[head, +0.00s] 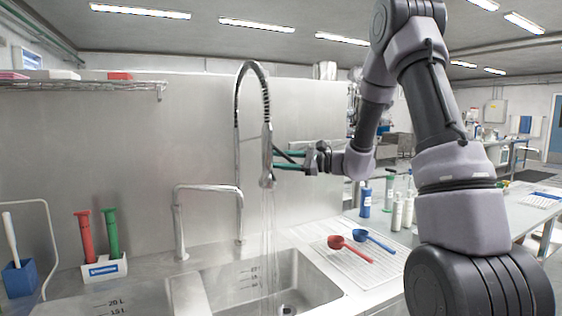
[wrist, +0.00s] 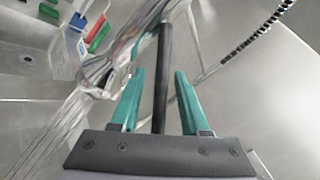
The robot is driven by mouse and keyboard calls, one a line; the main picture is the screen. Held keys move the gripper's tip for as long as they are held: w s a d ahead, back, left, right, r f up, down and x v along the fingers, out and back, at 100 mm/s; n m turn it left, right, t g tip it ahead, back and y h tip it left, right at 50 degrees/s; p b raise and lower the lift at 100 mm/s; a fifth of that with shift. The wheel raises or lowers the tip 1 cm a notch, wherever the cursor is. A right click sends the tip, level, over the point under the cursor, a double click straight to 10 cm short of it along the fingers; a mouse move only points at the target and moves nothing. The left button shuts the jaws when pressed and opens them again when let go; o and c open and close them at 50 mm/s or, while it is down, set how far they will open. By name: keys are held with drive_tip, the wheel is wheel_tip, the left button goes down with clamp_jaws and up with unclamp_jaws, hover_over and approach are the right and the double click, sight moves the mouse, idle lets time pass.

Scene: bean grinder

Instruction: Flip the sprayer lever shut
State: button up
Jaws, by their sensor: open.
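The sprayer (head: 267,160) hangs from a coiled spring hose, and water streams down from it into the sink. In the wrist view its shiny spray head (wrist: 100,72) is at the upper left. The sprayer's black lever (wrist: 163,75) is a long bar running between the two teal fingers. My gripper (head: 276,160) is just right of the sprayer, reaching in from the right. In the wrist view my gripper (wrist: 157,80) is open, with one finger on each side of the lever and gaps visible between them.
The steel sink (head: 330,290) lies below, with a faucet (head: 180,225) to its left. Red (head: 348,248) and blue (head: 374,240) scoops lie on the drainboard at the right. A white holder (head: 104,268) with red and green tools stands left.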

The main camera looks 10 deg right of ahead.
clamp_jaws()
idle(1.4)
